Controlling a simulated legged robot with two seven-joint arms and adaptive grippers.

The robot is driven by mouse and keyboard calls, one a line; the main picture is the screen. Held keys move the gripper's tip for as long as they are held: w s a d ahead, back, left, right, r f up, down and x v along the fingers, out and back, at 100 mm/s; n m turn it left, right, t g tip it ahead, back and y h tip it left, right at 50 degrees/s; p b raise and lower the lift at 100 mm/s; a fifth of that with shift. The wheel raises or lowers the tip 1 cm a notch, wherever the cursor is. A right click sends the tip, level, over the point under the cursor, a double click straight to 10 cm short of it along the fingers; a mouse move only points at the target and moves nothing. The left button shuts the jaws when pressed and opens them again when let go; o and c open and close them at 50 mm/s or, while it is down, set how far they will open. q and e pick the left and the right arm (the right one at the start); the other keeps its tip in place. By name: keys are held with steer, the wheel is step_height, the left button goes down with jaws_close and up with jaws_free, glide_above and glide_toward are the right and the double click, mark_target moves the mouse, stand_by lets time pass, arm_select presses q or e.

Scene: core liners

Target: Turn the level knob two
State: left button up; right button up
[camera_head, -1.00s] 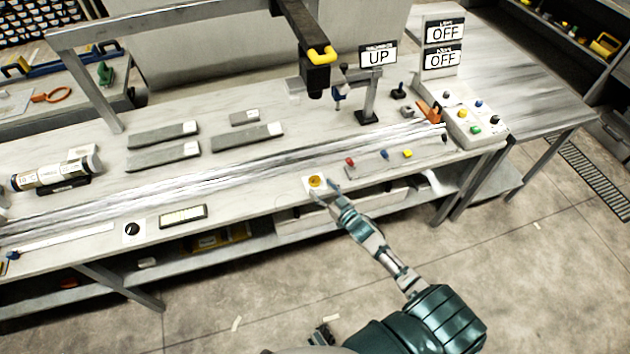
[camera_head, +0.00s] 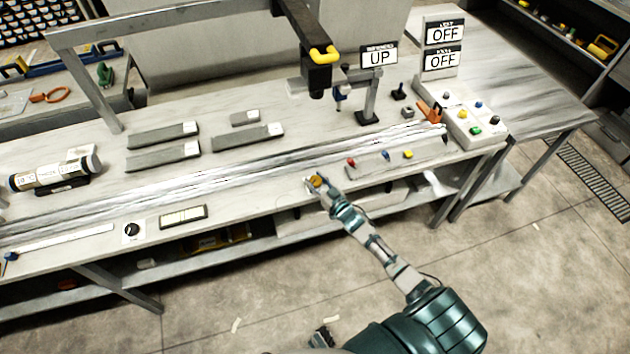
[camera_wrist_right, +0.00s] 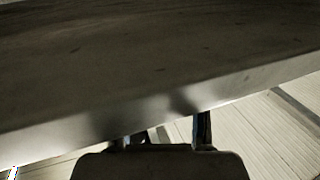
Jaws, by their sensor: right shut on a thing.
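A yellow-orange round knob (camera_head: 316,182) sits on a small white plate at the front edge of the long bench. My right gripper (camera_head: 315,183) reaches it from the front and is shut on it, with its fingers covering much of the knob and plate. In the right wrist view my right gripper's fingers (camera_wrist_right: 165,135) show only as dark shapes beside the bench edge, and the knob is hidden there. A black knob (camera_head: 132,230) on a white plate stands farther left. I cannot read which knob is two.
Red, blue and yellow controls (camera_head: 382,157) lie right of the yellow knob. Grey bars (camera_head: 163,135) lie on the bench (camera_head: 100,190). A control box (camera_head: 475,120) stands at the right end. A black post with a yellow handle (camera_head: 315,78) hangs over the bench.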

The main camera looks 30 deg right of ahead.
steer(key=shift+a+r, duration=0.15)
steer(key=shift+r, duration=0.05)
steer(key=m+h+p, duration=0.1)
steer(key=m+h, duration=0.1)
steer(key=shift+w+r+h+p, duration=0.1)
steer(key=shift+r+h+p, duration=0.05)
steer(key=shift+h+p, duration=0.25)
steer(key=m+h, duration=0.1)
steer(key=h, duration=0.2)
steer(key=shift+m, duration=0.4)
arm_select(q)
steer(key=s, duration=0.1)
steer(key=s+f, duration=0.1)
steer(key=s+a+f, duration=0.1)
steer(key=s, duration=0.1)
steer(key=shift+s+a+f, duration=0.1)
steer(key=shift+f, duration=0.15)
arm_select(e)
steer(key=shift+m+g+h, duration=0.4)
steer(key=shift+m+h, duration=0.1)
steer(key=shift+h, duration=0.4)
steer(key=shift+d, duration=0.2)
steer(key=o, duration=1.1)
steer(key=shift+o, duration=0.2)
steer(key=shift+a+f, duration=0.1)
steer(key=shift+f, duration=0.15)
